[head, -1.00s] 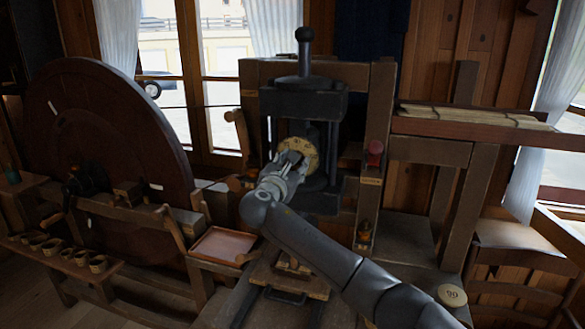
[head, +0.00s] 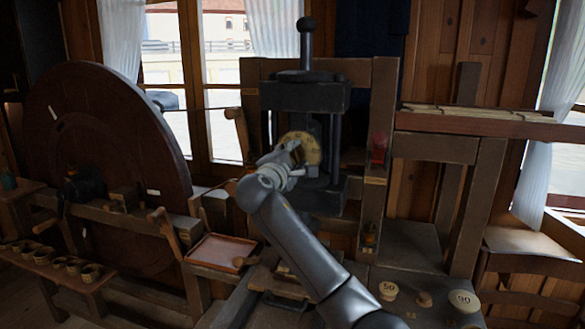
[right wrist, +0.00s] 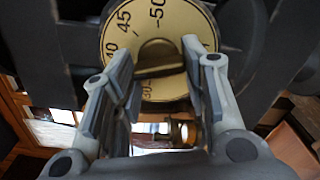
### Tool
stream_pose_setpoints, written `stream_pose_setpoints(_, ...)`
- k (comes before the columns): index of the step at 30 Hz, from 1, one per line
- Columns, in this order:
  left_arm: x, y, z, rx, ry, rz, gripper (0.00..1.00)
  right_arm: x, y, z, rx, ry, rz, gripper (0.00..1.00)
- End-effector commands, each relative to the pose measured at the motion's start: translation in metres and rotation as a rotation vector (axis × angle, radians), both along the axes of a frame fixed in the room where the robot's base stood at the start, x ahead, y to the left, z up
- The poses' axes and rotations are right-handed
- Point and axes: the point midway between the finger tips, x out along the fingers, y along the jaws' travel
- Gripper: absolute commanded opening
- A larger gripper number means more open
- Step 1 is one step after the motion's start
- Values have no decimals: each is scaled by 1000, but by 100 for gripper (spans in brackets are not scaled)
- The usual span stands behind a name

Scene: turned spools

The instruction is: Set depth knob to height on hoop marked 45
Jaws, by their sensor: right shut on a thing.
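The depth knob is a round brass-coloured dial (head: 312,146) on the front of the dark press. In the right wrist view the dial (right wrist: 185,25) shows 40, 45 and 50 along its upper left, and 30 lower down. A raised grip bar (right wrist: 158,54) crosses its middle. I cannot make out a pointer or the exact setting. No hoop marked 45 can be picked out. My left gripper is out of view.
Pale round pieces marked 50 (head: 388,288) and 90 (head: 463,299) lie at the lower right. A shallow tray (head: 221,237) is left of my arm. A large dark wheel (head: 105,150) stands at left. A red part (head: 379,148) is on the right post.

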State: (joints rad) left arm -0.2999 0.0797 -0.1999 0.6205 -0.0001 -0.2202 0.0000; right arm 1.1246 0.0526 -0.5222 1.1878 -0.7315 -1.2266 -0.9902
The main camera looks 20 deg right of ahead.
Motion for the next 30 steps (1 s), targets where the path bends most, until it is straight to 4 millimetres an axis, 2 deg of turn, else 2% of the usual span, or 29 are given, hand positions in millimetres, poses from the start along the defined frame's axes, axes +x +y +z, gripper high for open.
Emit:
stream_pose_setpoints(1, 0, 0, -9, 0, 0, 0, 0, 0, 1, -4, 41, -26, 1, 17)
stream_pose_setpoints(12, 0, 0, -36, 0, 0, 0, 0, 0, 1, -3, 331, -221, -1, 17)
stream_pose_setpoints(30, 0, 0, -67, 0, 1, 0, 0, 0, 0, 0, 751, -504, -1, 17)
